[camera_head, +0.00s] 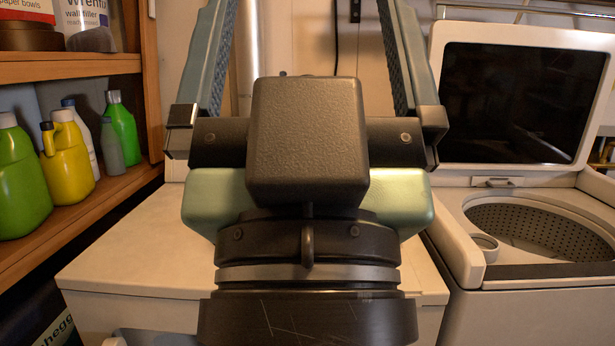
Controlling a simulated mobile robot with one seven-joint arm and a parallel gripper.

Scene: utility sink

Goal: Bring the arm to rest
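My gripper (310,12) fills the middle of the head view, close to the camera and pointing up and away. Its two blue-grey fingers stand far apart on either side of a black block-shaped housing. The fingertips run out of the top of the picture. The wall shows between the fingers, and I see nothing held there. The black wrist below hides part of what lies behind it.
A white box-like unit (120,262) stands behind the gripper. At right is a washing machine (465,225) with its lid raised. At left, wooden shelves (75,215) hold a green jug (20,185), a yellow jug (68,160) and other bottles. A pipe (247,50) runs up the wall.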

